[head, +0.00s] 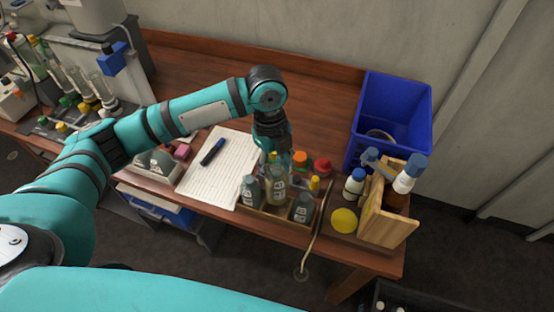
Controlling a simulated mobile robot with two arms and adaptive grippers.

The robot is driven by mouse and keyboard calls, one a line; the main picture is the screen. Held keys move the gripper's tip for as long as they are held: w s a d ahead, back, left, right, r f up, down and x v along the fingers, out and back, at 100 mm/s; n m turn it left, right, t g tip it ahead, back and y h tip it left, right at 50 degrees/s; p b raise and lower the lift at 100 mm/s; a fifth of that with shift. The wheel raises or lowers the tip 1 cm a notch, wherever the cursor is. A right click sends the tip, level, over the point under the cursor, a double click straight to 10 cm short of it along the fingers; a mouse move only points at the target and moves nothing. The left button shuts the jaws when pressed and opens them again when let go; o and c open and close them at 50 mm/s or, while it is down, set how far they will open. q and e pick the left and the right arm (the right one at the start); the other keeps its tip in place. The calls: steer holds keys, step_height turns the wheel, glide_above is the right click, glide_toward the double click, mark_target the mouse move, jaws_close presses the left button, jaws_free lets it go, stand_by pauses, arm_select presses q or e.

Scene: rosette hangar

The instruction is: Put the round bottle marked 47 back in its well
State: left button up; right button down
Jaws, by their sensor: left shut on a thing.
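My left gripper (274,152) reaches down over the front edge of the table and is shut on a round bottle (276,188) with a dark label. The label's number is too small to read. The bottle is upright, at a wooden box (263,224) with wells; I cannot tell whether its base is inside a well or above it. A grey-green bottle (251,191) stands to its left and another (302,208) to its right in the box. The wells under the held bottle are hidden. My right gripper is not in view.
Orange (300,159) and red (322,166) lids sit behind the box. A thin cable (317,215) passes just right of it. A blue bin (390,115) and a wooden stand (384,213) with bottles are further right. Written paper (219,175) with a pen lies left.

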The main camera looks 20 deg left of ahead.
mark_target(276, 182)
arm_select(q)
steer(key=shift+s+f+b, duration=0.15)
steer(key=shift+f+b, duration=0.3)
steer(key=shift+b, duration=0.1)
step_height(276, 182, down, 2)
steer(key=b, duration=0.3)
steer(key=shift+f, duration=0.25)
steer(key=shift+f+b, duration=0.4)
steer(key=shift+f, duration=1.45)
steer(key=shift+r+p, duration=0.1)
steer(key=shift+p, duration=0.8)
steer(key=shift+f+p, duration=0.3)
steer(key=shift+f, duration=0.05)
steer(key=shift+p, duration=0.45)
stand_by(0.4)
stand_by(0.3)
